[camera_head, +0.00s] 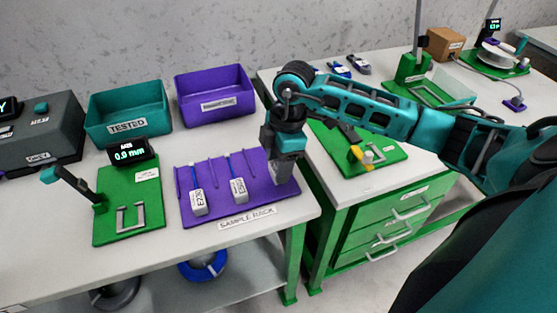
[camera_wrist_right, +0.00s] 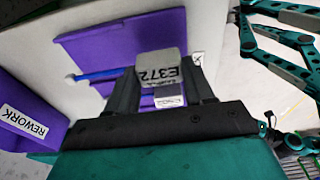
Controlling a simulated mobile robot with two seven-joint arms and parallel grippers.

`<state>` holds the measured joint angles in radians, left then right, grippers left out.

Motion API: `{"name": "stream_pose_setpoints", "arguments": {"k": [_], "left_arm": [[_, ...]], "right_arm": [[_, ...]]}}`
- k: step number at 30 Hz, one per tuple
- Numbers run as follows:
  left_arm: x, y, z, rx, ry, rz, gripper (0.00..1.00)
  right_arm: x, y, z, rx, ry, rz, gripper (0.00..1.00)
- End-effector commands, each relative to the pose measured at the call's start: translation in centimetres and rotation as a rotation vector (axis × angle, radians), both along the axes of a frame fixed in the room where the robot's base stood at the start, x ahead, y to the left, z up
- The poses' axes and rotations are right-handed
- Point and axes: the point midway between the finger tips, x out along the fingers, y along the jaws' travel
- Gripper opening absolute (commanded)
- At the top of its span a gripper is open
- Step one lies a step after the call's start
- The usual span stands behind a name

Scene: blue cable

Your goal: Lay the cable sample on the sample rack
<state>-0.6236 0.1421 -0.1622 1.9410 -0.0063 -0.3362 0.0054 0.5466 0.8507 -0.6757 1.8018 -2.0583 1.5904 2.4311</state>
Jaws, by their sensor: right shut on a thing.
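The purple sample rack (camera_head: 222,213) lies on the white table, with its label at the front edge. Two white-tagged samples with blue cable, the left one (camera_head: 197,202) and the middle one (camera_head: 238,190), lie in its slots. My right gripper (camera_head: 283,170) is over the rack's right end, pointing down. In the right wrist view it is shut on a cable sample's white block (camera_wrist_right: 162,68), marked E372, with blue cable (camera_wrist_right: 97,75) running left from it. Whether the held sample touches the rack is hard to tell. My left gripper is not in view.
A teal bin (camera_head: 128,112) marked TESTED and a purple bin (camera_head: 215,94) stand behind the rack. A green gauge board (camera_head: 128,222) with a display lies to its left. A gap separates this table from the green-framed bench (camera_head: 385,215) at right.

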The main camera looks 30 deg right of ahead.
Motion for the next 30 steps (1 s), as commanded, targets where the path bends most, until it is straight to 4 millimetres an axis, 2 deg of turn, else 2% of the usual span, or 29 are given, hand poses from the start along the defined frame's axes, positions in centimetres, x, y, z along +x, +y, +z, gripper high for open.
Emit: {"name": "stream_pose_setpoints", "arguments": {"k": [30], "left_arm": [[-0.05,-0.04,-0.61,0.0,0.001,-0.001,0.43]], "right_arm": [[0.0,0.02,-0.98,0.0,0.0,0.0,0.16]]}}
